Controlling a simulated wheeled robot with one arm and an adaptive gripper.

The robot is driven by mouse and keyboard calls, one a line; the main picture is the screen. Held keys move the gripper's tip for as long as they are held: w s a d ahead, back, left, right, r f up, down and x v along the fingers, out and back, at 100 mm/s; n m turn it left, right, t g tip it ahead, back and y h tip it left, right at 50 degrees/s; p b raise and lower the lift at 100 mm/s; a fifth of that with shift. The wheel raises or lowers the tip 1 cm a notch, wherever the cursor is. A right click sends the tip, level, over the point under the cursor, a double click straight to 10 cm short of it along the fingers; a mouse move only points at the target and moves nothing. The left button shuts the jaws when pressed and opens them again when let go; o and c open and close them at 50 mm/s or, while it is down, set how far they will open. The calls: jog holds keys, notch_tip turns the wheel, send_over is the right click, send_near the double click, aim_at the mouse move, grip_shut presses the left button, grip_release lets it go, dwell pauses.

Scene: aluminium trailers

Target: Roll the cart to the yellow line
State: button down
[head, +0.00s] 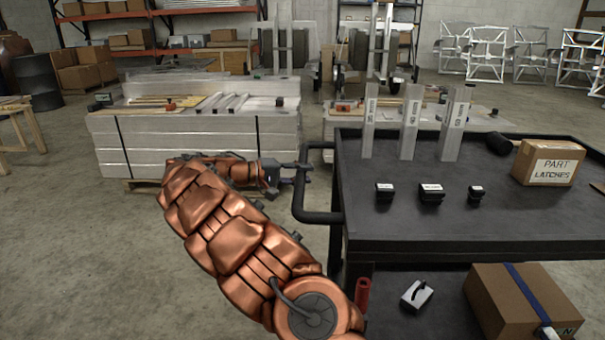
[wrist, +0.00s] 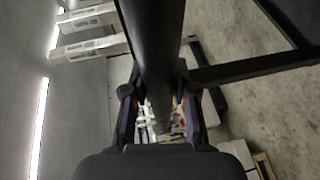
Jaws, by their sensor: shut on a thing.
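The cart (head: 450,220) is a black two-shelf cart filling the right side of the head view. Its black tube handle (head: 297,203) sticks out from its left side. My gripper (head: 300,168) is at the far upper part of this handle, at the end of my copper-coloured arm. In the wrist view the dark handle bar (wrist: 158,45) runs between the two fingers of my gripper (wrist: 160,100), which are shut on it. I see no yellow line in either view. The cart's wheels are out of sight.
On the cart stand upright metal profiles (head: 409,125), small black parts (head: 431,193), a mallet (head: 499,143) and a part latches box (head: 548,163). A lower shelf holds a carton (head: 520,303). Stacked aluminium panels (head: 200,140) stand beyond my gripper. Concrete floor (head: 80,240) is clear at left.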

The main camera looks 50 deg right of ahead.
jog(key=shift+w+a+r, duration=0.1)
jog(key=shift+w+a, duration=0.05)
jog(key=shift+w, duration=0.15)
jog(key=c, duration=1.4)
grip_release()
jog(key=shift+o, duration=1)
jog(key=shift+w+a+t, duration=0.15)
jog(key=shift+t, duration=0.15)
jog(key=o, duration=0.3)
jog(key=shift+s, duration=0.2)
jog(key=v, duration=1.1)
jog(key=shift+w+a, duration=0.25)
jog(key=shift+w, duration=0.05)
